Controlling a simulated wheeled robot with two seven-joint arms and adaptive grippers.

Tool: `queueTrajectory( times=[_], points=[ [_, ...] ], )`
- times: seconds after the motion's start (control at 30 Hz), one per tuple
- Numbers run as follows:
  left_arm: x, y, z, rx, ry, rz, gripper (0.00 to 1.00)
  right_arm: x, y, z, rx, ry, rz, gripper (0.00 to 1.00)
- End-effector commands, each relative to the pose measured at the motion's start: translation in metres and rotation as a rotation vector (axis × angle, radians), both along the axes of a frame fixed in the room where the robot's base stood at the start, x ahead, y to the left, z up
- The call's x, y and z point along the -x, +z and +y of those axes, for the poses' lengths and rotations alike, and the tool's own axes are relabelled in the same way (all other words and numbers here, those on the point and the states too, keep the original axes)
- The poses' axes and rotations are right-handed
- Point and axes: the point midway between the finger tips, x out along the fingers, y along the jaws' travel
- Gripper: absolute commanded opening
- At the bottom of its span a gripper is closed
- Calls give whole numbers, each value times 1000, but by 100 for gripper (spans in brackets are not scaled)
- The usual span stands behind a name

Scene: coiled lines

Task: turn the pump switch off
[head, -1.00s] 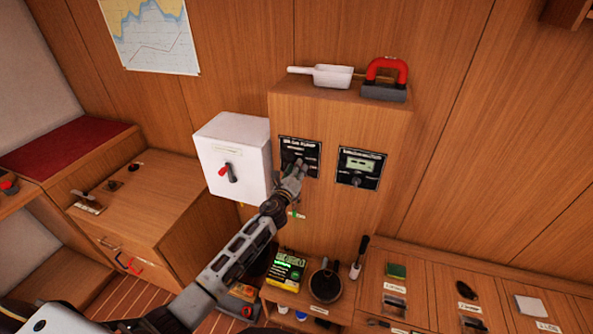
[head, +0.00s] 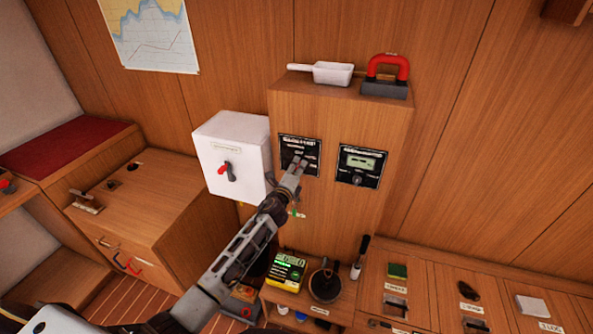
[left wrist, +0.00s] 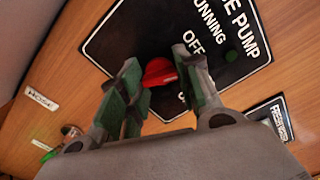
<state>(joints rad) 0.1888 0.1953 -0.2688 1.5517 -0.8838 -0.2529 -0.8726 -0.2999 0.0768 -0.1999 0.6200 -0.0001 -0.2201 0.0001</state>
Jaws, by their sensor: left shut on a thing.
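The black pump panel (head: 289,146) is on the front of the wooden cabinet, its upper part showing above my gripper. In the left wrist view the panel (left wrist: 120,42) reads "RUNNING" and "OFF" beside part of a pump title, with a small dark green disc. The red pump switch (left wrist: 160,72) sits between my left gripper's green-padded fingers, which hide part of it. My left gripper (head: 303,162) is at the panel, shut on the switch; it fills the left wrist view (left wrist: 160,62). My right gripper is not in view.
A white box (head: 222,140) with a red-handled switch (head: 224,169) is left of the panel. A display panel (head: 361,166) is to the right. A white scoop (head: 333,73) and a red-handled block (head: 384,90) lie on top of the cabinet.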

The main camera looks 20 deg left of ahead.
Motion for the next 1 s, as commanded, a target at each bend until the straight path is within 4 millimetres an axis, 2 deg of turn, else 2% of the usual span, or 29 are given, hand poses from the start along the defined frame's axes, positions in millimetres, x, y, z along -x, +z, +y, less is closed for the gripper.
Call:
queueTrajectory(
  times=[0.2,0.5,1.0],
  points=[
    [0,-2,0,185,0,7,10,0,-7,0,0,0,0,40],
    [0,-2,0,369,1,14,10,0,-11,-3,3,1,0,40],
    [0,-2,0,428,1,17,10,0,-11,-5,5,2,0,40]
  ],
)
